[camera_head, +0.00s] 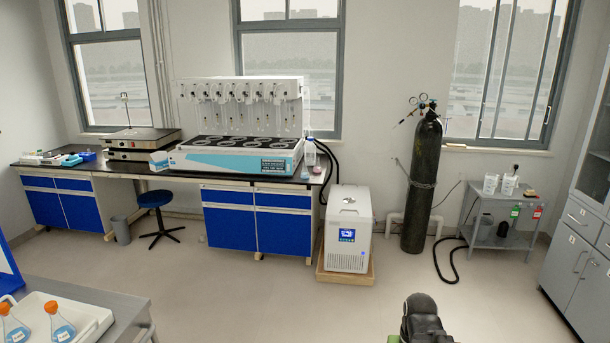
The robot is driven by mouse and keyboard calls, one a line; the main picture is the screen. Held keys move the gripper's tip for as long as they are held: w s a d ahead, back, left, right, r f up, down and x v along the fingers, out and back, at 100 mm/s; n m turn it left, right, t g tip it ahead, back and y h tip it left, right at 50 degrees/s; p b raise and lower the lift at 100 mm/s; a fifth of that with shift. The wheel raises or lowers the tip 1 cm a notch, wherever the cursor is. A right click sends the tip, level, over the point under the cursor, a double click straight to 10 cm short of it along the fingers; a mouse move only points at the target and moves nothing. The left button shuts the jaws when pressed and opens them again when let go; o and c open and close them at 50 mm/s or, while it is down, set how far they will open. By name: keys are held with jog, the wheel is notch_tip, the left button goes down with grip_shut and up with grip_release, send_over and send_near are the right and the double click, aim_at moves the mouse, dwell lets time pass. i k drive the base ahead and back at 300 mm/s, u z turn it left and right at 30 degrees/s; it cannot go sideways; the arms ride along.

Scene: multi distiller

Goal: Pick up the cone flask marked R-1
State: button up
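Two cone flasks with orange caps, blue liquid and small white labels stand at the lower left. One flask (61,328) is whole enough to see its neck and body; the other flask (13,327) is to its left, near the picture edge. The labels are too small to read, so I cannot tell which is R-1. Both are in a white tray (98,316) on a grey metal table (118,296). A black part of my arm shows at the bottom, right of centre, far from the flasks. My gripper's fingers are not in view.
A long bench (185,176) with a multi-place distiller (240,130) runs along the back wall. A blue stool (156,205), a white chiller (347,228), a dark gas cylinder (421,190) and a small side table (490,236) stand on the floor. The middle floor is clear.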

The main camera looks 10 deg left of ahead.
aim_at(304, 174)
jog(key=u, duration=0.1)
jog(key=i, duration=2.3)
jog(key=u, duration=0.75)
jog(key=i, duration=2.05)
jog(key=u, duration=0.7)
jog(key=i, duration=0.8)
jog(key=u, duration=0.2)
jog(key=k, duration=0.9)
jog(key=u, duration=0.15)
jog(key=i, duration=0.9)
jog(key=z, duration=0.1)
